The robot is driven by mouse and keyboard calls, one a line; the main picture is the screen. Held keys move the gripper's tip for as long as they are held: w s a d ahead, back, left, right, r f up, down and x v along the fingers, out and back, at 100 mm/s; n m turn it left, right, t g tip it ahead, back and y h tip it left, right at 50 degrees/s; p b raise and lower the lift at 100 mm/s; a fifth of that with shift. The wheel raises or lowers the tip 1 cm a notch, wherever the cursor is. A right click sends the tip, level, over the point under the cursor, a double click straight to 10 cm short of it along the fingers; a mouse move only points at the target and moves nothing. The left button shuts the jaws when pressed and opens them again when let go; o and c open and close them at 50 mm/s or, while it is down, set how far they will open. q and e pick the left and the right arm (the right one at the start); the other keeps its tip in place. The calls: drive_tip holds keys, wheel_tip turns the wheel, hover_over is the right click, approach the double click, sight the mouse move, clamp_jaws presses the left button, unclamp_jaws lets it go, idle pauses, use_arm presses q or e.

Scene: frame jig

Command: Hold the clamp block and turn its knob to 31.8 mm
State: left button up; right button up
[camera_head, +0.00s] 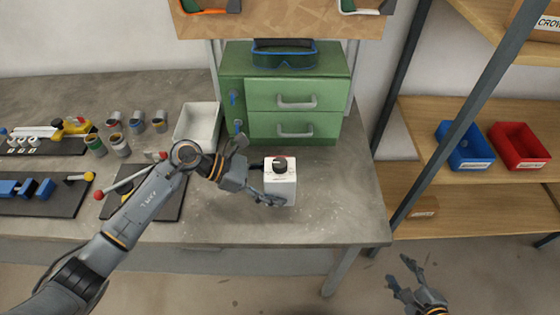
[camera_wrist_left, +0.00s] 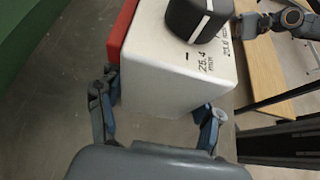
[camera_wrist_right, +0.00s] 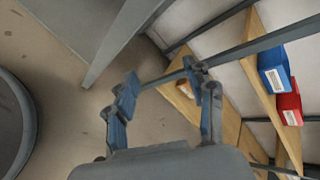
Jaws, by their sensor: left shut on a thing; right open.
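The white clamp block (camera_head: 280,188) stands on the grey bench in front of the green drawer cabinet. Its black knob (camera_head: 280,165) sits on top; in the left wrist view the knob (camera_wrist_left: 196,18) has a white line, with "25.4" printed on the block (camera_wrist_left: 160,70) near it. A red part (camera_wrist_left: 121,30) lies along one side of the block. My left gripper (camera_head: 262,188) is shut on the block, one finger on each side in the left wrist view (camera_wrist_left: 158,112). My right gripper (camera_head: 408,275) is open and empty, in front of the bench to the right; it also shows in its wrist view (camera_wrist_right: 163,88).
A white bin (camera_head: 197,125), cups and tool mats lie to the left. A shelf with a blue bin (camera_head: 465,146) and a red bin (camera_head: 518,146) is at right. The bench's right end is clear.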

sight(285, 168)
wheel_tip(285, 168, up, 15)
drive_tip(key=w+a+m+t+y, duration=0.1)
drive_tip(key=w+a+m+t, duration=0.1)
drive_tip(key=m+t, duration=0.15)
drive_tip(key=w+a+y, duration=0.1)
drive_tip(key=a, duration=0.1)
drive_tip(key=w+a+r+m+y, duration=0.1)
drive_tip(key=a, duration=0.2)
drive_tip(key=w+a+y, duration=0.2)
drive_tip(key=shift+a+r+g, duration=0.3)
drive_tip(key=shift+a+g, duration=0.05)
drive_tip(key=shift+a, duration=0.05)
drive_tip(key=w+a+r+g+y, duration=0.25)
drive_tip(key=a+r+y, duration=0.35)
drive_tip(key=a, duration=0.6)
drive_tip(key=shift+t, duration=0.45)
drive_tip(key=x, duration=1.2)
drive_tip(key=shift+c, duration=0.4)
clamp_jaws()
